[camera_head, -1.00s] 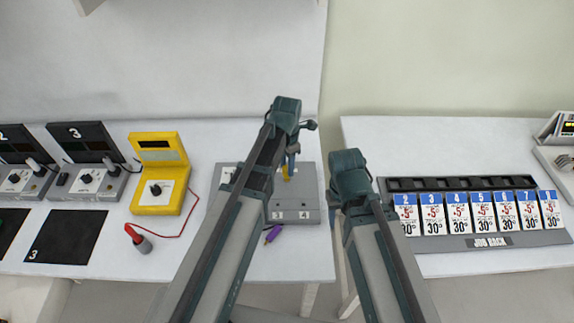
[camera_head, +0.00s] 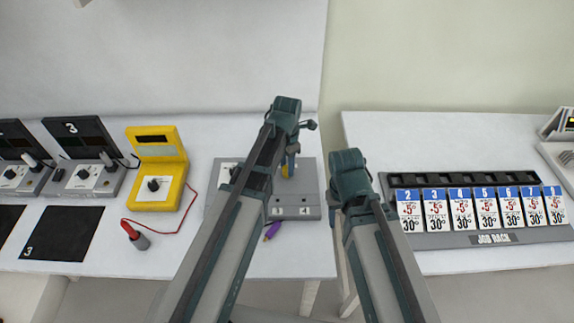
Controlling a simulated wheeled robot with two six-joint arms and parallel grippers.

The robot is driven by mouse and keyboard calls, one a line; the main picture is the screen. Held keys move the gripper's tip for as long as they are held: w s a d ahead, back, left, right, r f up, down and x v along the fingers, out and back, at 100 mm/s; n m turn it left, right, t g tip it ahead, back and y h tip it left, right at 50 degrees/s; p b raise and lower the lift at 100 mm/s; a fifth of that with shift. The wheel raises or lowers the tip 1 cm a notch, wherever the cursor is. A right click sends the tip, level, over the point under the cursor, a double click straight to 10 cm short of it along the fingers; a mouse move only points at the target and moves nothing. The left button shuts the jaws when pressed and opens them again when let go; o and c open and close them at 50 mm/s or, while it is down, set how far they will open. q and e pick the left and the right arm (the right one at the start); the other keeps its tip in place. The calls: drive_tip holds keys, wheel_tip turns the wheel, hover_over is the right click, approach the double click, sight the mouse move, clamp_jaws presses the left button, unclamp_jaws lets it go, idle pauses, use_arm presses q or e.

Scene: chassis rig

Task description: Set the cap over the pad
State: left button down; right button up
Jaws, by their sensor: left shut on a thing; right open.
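A grey fixture block (camera_head: 313,190) with white number labels, one reading 4, stands on the left table. A small yellow part (camera_head: 287,171) shows at its top, just below my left gripper. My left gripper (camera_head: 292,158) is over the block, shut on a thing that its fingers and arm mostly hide. I cannot make out the cap or the pad for certain. My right gripper (camera_head: 335,196) is right of the block, near the gap between the tables. It is open, with its fingers mostly hidden by my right arm.
A purple marker-like object (camera_head: 272,231) lies before the block. A yellow meter (camera_head: 157,190) with a red lead and probe (camera_head: 135,236) is left. Grey consoles (camera_head: 88,180) and black mats (camera_head: 62,235) stand further left. A job rack (camera_head: 492,238) with cards fills the right table.

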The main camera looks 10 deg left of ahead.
use_arm(q)
drive_tip(key=shift+f+b, duration=0.35)
drive_tip(key=shift+f, duration=0.05)
drive_tip(key=shift+c, duration=2.2)
unclamp_jaws()
drive_tip(key=shift+r, duration=0.1)
drive_tip(key=shift+r, duration=0.1)
wheel_tip(320, 180, up, 14)
drive_tip(key=p, duration=1.4)
drive_tip(key=shift+s+f, duration=0.1)
drive_tip(key=shift+f, duration=0.2)
drive_tip(key=s+d+f+m+b, duration=0.3)
drive_tip(key=s+m, duration=0.4)
drive_tip(key=m, duration=0.8)
drive_tip(key=s+d+f+m+y+b, duration=0.1)
drive_tip(key=s+d+f+m+b, duration=0.2)
drive_tip(key=s+m, duration=0.5)
drive_tip(key=m, duration=0.7)
drive_tip(key=shift+s+m, duration=0.3)
